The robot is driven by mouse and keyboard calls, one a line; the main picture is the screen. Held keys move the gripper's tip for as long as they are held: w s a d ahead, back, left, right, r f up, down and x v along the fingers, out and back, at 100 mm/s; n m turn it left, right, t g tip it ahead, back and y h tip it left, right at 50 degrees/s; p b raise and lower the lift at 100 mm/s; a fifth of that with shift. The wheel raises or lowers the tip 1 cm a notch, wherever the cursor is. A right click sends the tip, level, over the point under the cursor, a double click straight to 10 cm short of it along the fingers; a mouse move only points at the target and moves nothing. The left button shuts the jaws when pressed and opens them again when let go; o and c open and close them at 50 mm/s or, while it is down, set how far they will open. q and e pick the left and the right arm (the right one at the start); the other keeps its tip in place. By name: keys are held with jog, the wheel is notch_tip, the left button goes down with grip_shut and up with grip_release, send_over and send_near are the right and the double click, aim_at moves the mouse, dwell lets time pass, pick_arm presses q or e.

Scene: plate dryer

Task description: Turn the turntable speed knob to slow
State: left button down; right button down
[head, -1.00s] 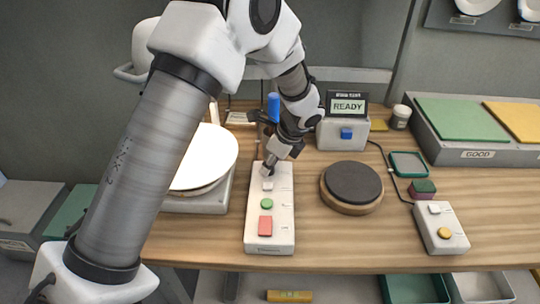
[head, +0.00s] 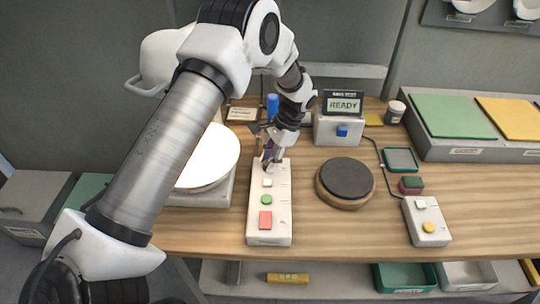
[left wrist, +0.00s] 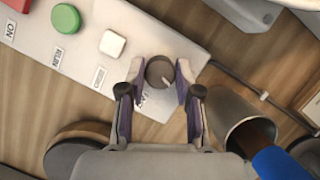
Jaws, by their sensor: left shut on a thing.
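The white control panel (head: 270,230) lies on the wooden bench. The turntable speed knob (left wrist: 158,68) is a round grey-brown knob with a pale pointer mark, at the panel's end beyond the white button (left wrist: 112,44). My left gripper (left wrist: 158,78) is shut on the knob, one finger on each side. The mark points toward the lower right in the left wrist view. The label beside the knob is partly hidden and unreadable. In the head view my left gripper (head: 268,165) is over the panel's far end and hides the knob. My right gripper is not in view.
A white disc (head: 208,160) on its base stands left of the panel, a dark turntable (head: 346,178) to its right. A metal cup (left wrist: 245,118) with a blue-handled tool (left wrist: 285,165) is close beside my gripper. A READY display (head: 344,106) stands behind.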

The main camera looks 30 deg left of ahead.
pick_arm(q)
jog(key=shift+n+h+p, duration=0.4)
jog(key=shift+n+h, duration=0.2)
jog(key=shift+n, duration=1.1)
jog(key=shift+f, duration=0.1)
jog(key=c, duration=0.8)
grip_release()
jog(key=a+v, duration=0.1)
jog(key=v, duration=1.1)
jog(key=shift+w+d, duration=0.25)
jog(key=shift+d, duration=0.1)
jog(key=shift+s+f, duration=0.1)
jog(key=shift+f, duration=0.05)
